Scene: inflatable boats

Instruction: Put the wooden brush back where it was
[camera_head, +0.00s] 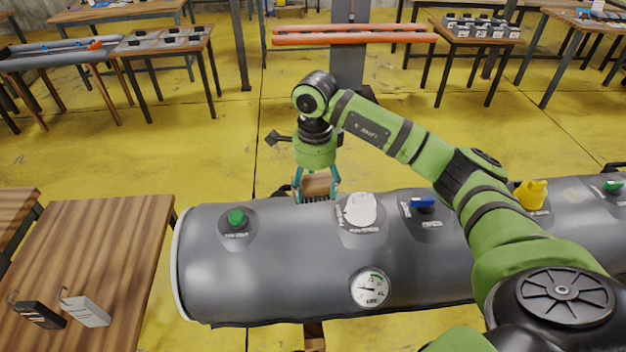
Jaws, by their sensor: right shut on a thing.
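The wooden brush (316,185) is light brown with dark bristles pointing down. My right gripper (316,190), with teal fingers, is shut on it. The gripper points down and holds the brush at the far side of the grey inflatable tube (280,270), between the green valve and the white valve. I cannot tell whether the bristles touch the tube. My left gripper is not in view.
The tube carries a green valve (236,218), a white valve (360,209), a blue valve (423,203), a yellow valve (531,193) and a gauge (370,287). A wooden table (95,240) at left holds black and grey hooked blocks. Yellow floor lies behind.

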